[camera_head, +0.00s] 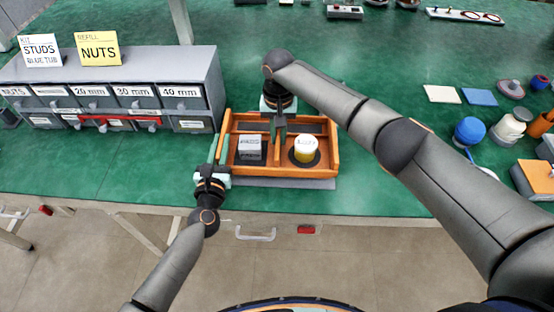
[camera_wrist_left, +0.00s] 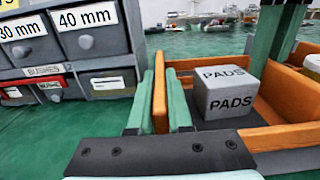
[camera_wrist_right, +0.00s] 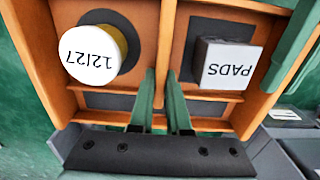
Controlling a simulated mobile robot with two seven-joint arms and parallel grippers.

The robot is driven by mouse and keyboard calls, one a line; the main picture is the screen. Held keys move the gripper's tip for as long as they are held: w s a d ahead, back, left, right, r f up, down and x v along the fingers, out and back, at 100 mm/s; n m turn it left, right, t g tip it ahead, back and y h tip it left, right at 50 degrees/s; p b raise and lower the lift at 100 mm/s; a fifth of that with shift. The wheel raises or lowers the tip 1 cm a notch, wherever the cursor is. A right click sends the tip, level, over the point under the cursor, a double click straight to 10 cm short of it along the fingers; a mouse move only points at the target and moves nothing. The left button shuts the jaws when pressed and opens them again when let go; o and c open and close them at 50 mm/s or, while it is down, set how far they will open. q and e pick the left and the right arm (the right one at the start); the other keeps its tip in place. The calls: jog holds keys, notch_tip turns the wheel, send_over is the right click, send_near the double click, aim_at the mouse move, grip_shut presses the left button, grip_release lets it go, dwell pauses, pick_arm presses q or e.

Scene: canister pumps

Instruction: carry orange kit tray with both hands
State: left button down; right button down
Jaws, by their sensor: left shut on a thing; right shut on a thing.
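The orange kit tray (camera_head: 272,171) is at the bench's front edge, over a grey mat (camera_head: 318,184). A grey PADS block (camera_head: 249,148) is in its left compartment and a white-and-yellow jar (camera_head: 306,149) in its right one. My left gripper (camera_head: 217,152) is shut on the tray's left wall, seen close in the left wrist view (camera_wrist_left: 160,95). My right gripper (camera_head: 279,128) is shut on the divider between the compartments, seen from above in the right wrist view (camera_wrist_right: 166,45). I cannot tell whether the tray touches the mat.
A grey drawer cabinet (camera_head: 110,90) with STUDS (camera_head: 40,51) and NUTS (camera_head: 98,49) cards stands left of the tray. At the right are a blue round item (camera_head: 469,131), a white-topped jar (camera_head: 511,124) and an orange box (camera_head: 536,178).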

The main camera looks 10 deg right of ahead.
pick_arm(q)
jog(key=shift+r, duration=0.1)
pick_arm(e)
jog(key=shift+d+r, duration=0.1)
jog(key=shift+r, duration=0.05)
